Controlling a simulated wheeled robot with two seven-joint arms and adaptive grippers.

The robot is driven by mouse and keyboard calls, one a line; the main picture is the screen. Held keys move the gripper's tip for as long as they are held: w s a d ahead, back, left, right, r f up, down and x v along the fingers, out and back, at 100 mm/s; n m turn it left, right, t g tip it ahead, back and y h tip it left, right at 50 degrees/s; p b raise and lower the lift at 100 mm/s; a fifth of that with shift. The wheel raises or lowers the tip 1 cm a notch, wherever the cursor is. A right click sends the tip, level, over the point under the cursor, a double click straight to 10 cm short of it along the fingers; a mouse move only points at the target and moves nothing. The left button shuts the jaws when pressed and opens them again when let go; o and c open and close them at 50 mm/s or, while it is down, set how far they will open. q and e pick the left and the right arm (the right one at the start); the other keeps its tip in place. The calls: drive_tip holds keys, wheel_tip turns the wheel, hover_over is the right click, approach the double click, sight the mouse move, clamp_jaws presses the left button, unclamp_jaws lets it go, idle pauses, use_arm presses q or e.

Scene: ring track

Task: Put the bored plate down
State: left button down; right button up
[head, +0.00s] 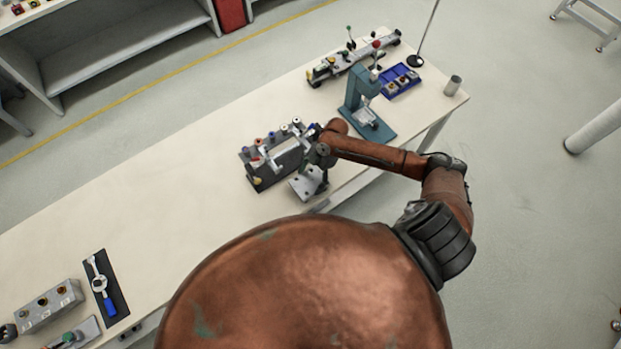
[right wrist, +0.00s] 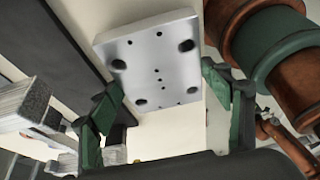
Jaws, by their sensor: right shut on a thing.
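The bored plate (right wrist: 150,62) is a pale metal slab with several dark holes. It fills the middle of the right wrist view, between the green fingers of my right gripper (right wrist: 165,105). The gripper is shut on it. In the head view, my right gripper (head: 320,172) is over the front part of the long bench, with the plate (head: 302,187) showing below and beside it. My arm and gripper hide part of the plate. I cannot tell whether the plate touches the bench top. My left gripper does not show.
A dark rack (head: 262,178) with coloured knobs stands just left of the plate. A teal press (head: 360,98), a blue tray (head: 413,77) and a metal cup (head: 453,86) stand further right. The pale bench (head: 160,215) is clear to the left, up to a dark mat (head: 118,290).

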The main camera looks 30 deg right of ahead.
drive_tip(key=shift+f, duration=0.1)
drive_tip(key=o, duration=1.9)
drive_tip(key=shift+c, duration=0.2)
drive_tip(key=b+v, duration=0.1)
drive_tip(key=v, duration=1.1)
drive_tip(key=shift+a, duration=0.15)
